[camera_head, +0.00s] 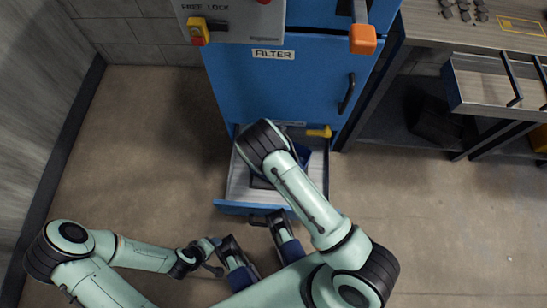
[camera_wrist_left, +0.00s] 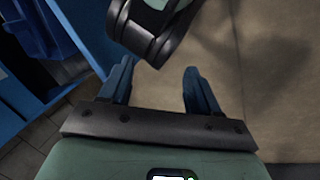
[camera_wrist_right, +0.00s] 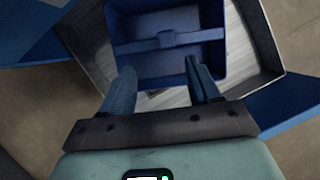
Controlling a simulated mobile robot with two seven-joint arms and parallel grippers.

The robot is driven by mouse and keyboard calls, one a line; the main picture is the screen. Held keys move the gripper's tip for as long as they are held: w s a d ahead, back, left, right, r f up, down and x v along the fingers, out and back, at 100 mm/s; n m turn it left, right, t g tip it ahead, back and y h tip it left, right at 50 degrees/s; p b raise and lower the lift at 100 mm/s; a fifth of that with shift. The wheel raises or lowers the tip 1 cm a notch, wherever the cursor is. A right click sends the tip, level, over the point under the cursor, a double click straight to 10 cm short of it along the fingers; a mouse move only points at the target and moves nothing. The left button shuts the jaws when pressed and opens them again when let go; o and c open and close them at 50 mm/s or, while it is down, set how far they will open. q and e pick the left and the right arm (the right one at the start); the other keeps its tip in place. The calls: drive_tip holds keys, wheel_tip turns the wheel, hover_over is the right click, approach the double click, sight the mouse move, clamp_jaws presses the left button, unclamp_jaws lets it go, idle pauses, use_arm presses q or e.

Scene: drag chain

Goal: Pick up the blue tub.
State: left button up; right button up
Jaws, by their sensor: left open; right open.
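The blue tub (camera_wrist_right: 180,62) is an open box with a crossbar handle over its top. It sits in the pulled-out drawer (camera_wrist_right: 272,62) of the blue cabinet. In the head view only a dark blue part of the tub (camera_head: 304,156) shows beside my right arm. My right gripper (camera_wrist_right: 160,72) is open and empty, with its fingertips spread near the tub's near edge in the right wrist view; no contact can be made out. My left gripper (camera_wrist_left: 159,74) is open and empty, out in front of the drawer, with a black arm joint beyond it.
The blue cabinet (camera_head: 272,85) has a dark handle (camera_head: 346,93) and a yellow handle (camera_head: 318,132) above the drawer. A workbench (camera_head: 480,38) with an open drawer (camera_head: 500,90) stands on the right. The floor (camera_head: 140,150) is clear at left and right.

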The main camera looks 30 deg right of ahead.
drive_tip(key=b+x, duration=0.1)
drive_tip(key=x, duration=0.2)
drive_tip(key=b+x, duration=0.1)
drive_tip(key=x, duration=0.2)
drive_tip(key=s+b+x, duration=0.1)
drive_tip(key=x, duration=0.3)
drive_tip(key=shift+d+f, duration=0.1)
drive_tip(key=shift+d, duration=0.25)
drive_tip(key=shift+b+x, duration=0.65)
drive_tip(key=shift+x, duration=0.4)
use_arm(q)
drive_tip(key=w+a+f+t, duration=0.1)
drive_tip(key=w+a+f, duration=0.2)
drive_tip(key=f, duration=0.2)
drive_tip(key=shift+w+f+y, duration=0.25)
drive_tip(key=shift+f+y, duration=0.1)
drive_tip(key=shift+y, duration=0.05)
drive_tip(key=shift+a, duration=0.1)
use_arm(e)
clamp_jaws()
